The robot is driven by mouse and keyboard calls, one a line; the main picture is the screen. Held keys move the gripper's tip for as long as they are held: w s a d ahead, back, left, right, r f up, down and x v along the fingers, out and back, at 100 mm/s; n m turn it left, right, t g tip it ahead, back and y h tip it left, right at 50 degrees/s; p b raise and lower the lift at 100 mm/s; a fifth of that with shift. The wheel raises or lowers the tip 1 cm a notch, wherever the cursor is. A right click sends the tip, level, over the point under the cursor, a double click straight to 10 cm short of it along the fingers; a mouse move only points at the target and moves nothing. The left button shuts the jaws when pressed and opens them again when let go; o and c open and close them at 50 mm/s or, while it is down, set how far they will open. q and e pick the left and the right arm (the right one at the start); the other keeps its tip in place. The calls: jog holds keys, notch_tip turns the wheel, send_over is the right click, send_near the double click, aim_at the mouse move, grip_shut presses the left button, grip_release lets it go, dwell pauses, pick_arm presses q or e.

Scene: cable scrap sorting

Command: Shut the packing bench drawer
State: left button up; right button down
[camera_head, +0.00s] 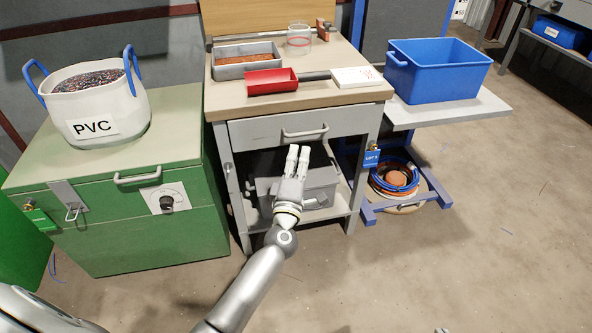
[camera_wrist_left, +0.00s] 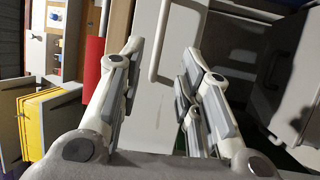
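The packing bench drawer (camera_head: 262,131) has a pale grey front with a bar handle (camera_head: 305,132) and sits under the bench top. No drawer interior shows, and its front looks flush or nearly flush with the bench. My left gripper (camera_head: 298,151) is just below and in front of the handle, with its fingers pointing at the bench. In the left wrist view the drawer front (camera_wrist_left: 150,113) and handle (camera_wrist_left: 161,42) lie beyond the fingers. The left gripper (camera_wrist_left: 160,62) is open and empty, with a gap between the fingers. My right gripper is not in view.
On the bench top (camera_head: 225,104) are a red scoop (camera_head: 272,82), a grey tray (camera_head: 247,71) and a jar (camera_head: 299,40). A green chest (camera_head: 150,235) with a PVC bag (camera_head: 97,103) stands left. A blue bin (camera_head: 440,80) stands right. The front floor is free.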

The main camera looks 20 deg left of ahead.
pick_arm(q)
jog(key=v, duration=0.4)
jog(key=shift+w, duration=0.1)
dwell(0.3)
